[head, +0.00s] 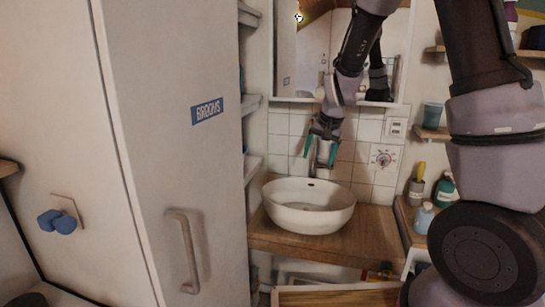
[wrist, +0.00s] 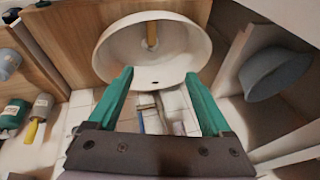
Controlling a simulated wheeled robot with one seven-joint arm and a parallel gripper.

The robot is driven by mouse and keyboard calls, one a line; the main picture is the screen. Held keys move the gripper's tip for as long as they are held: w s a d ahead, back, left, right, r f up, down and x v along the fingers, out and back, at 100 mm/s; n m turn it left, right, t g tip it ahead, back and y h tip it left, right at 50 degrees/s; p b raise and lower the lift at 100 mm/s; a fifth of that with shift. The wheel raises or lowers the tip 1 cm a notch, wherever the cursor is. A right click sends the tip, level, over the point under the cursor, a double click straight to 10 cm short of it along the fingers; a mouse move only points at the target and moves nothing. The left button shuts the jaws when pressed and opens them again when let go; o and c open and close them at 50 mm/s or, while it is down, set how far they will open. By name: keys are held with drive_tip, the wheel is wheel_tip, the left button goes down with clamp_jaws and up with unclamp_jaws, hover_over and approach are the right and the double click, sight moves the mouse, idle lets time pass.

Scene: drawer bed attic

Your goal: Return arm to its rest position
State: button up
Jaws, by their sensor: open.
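My arm reaches out from the right side of the head view. My gripper (head: 320,151) hangs in front of the tiled wall, above the back of the white sink basin (head: 310,217). Its two teal fingers are spread apart. In the wrist view my gripper (wrist: 158,74) is also open, with nothing held between the fingers. The white basin (wrist: 190,49) shows just past the fingertips there. A tap behind the gripper is mostly hidden in the head view.
A tall cabinet (head: 175,120) labelled BROOMS fills the left. The basin stands on a wooden counter (head: 370,240). A mirror (head: 310,60) hangs behind my arm. Bottles (head: 424,217) and a teal cup (head: 432,115) stand on shelves at right. A grey bowl (wrist: 275,75) sits in the wrist view.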

drive_tip(key=s+d+r+y, duration=0.1)
drive_tip(key=s+d+r, duration=0.15)
drive_tip(key=r, duration=0.35)
drive_tip(key=s+d+r, duration=0.2)
drive_tip(key=s+r, duration=0.2)
drive_tip(key=r, duration=0.1)
drive_tip(key=s+d+r+t, duration=0.1)
drive_tip(key=s+d+r, duration=0.1)
drive_tip(key=s+r, duration=0.3)
drive_tip(key=s+d+r+t, duration=0.2)
drive_tip(key=s+r, duration=0.3)
drive_tip(key=s, duration=0.8)
drive_tip(key=shift+d+r+h, duration=0.25)
drive_tip(key=shift+d+h, duration=0.05)
drive_tip(key=shift+d, duration=0.4)
